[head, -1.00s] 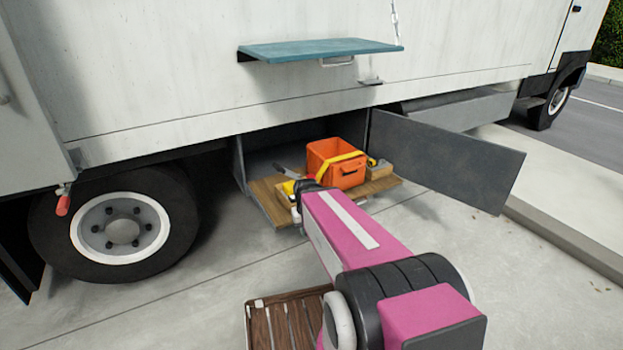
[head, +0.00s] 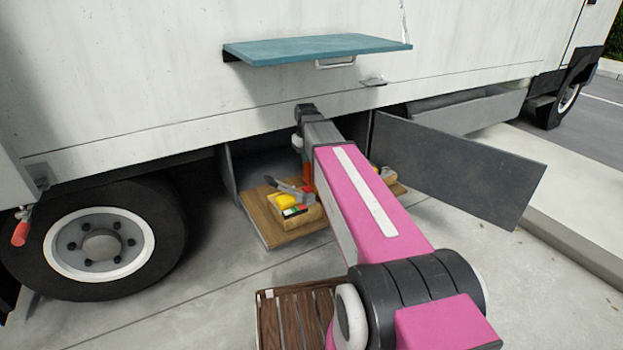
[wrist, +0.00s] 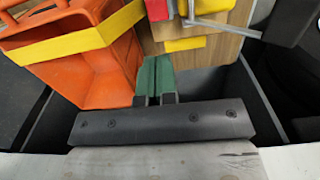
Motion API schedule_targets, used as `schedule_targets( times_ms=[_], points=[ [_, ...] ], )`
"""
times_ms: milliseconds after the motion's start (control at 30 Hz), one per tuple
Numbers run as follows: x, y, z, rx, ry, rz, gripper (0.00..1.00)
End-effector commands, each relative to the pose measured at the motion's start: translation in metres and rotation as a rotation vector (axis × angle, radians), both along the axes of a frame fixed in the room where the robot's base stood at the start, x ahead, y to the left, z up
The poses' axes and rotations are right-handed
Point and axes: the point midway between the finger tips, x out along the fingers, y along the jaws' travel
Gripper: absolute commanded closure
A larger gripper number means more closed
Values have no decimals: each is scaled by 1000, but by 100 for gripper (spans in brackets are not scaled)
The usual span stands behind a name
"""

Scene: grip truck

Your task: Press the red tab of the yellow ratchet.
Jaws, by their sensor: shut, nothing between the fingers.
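The yellow ratchet (head: 287,201) sits on a wooden block on the truck's low wooden tray, with a grey lever (head: 290,186) above it. In the wrist view the ratchet's yellow part (wrist: 185,44) and grey metal (wrist: 207,6) are at the top, cut by the frame edge. A red part (wrist: 157,9) shows just left of them. My gripper (wrist: 156,60) has its green fingers together, empty, short of the red and yellow parts in the picture. In the head view my arm hides the fingers.
An orange crate (wrist: 95,75) with a yellow strap (wrist: 75,42) stands left of my fingers in the wrist view. The open compartment door (head: 460,165) is to the right, and a teal shelf (head: 315,48) juts out above. The wooden tray (head: 272,232) has a bare front left corner.

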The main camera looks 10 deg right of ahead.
Motion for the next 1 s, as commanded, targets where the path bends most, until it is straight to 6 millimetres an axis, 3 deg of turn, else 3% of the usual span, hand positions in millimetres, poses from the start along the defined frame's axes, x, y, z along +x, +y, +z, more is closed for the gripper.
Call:
schedule_targets(
  times_ms=[167,567,1000],
  points=[
    [7,0,8,0,1,11,100],
    [7,0,3,0,1,11,100],
    [7,0,-58,0,2,10,100]
  ],
)
